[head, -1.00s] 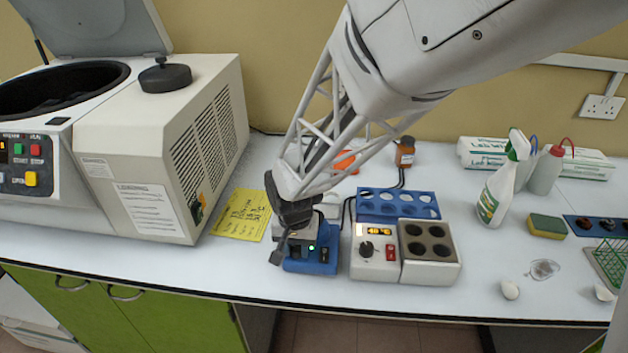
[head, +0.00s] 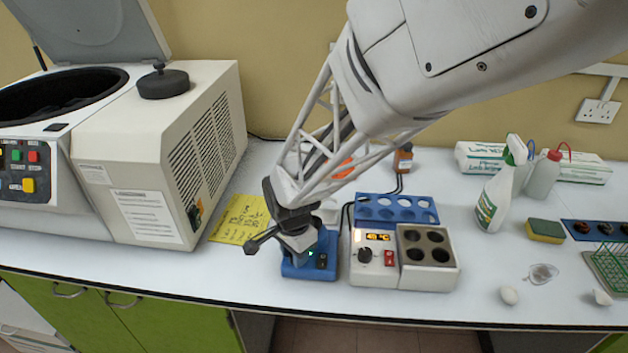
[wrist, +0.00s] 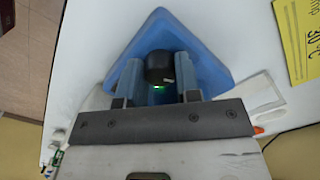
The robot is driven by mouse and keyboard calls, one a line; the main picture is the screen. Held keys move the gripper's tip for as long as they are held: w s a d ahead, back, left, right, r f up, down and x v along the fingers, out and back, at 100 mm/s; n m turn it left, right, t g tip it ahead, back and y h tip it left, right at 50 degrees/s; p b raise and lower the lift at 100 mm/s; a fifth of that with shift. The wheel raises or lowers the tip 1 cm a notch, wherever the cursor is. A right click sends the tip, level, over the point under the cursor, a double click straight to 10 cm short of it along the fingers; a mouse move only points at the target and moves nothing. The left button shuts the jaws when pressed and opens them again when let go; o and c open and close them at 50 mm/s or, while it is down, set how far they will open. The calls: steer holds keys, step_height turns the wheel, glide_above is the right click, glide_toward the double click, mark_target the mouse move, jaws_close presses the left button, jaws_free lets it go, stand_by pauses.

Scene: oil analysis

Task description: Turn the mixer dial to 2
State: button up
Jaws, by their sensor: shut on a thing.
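The mixer is a small blue device (head: 322,262) on the bench, below my wrist in the head view. Its blue body also shows in the wrist view (wrist: 203,38). Its black dial (wrist: 159,66) sits between my two fingers, with a green light glowing beside it. My gripper (wrist: 158,76) points down at the mixer and is shut on the dial, one finger on each side. In the head view, my gripper (head: 300,248) hides the dial. I cannot read the dial's setting in either view.
A heating block (head: 428,274) with a lit display stands just right of the mixer. A blue rack (head: 397,216) is behind it. A large centrifuge (head: 150,150) and a yellow note (head: 240,219) lie to the left. The bench front edge is close.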

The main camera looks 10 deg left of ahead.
steer(key=shift+m, duration=2)
steer(key=o, duration=0.9)
steer(key=shift+o, duration=0.2)
steer(key=shift+r, duration=0.1)
steer(key=shift+r, duration=3.85)
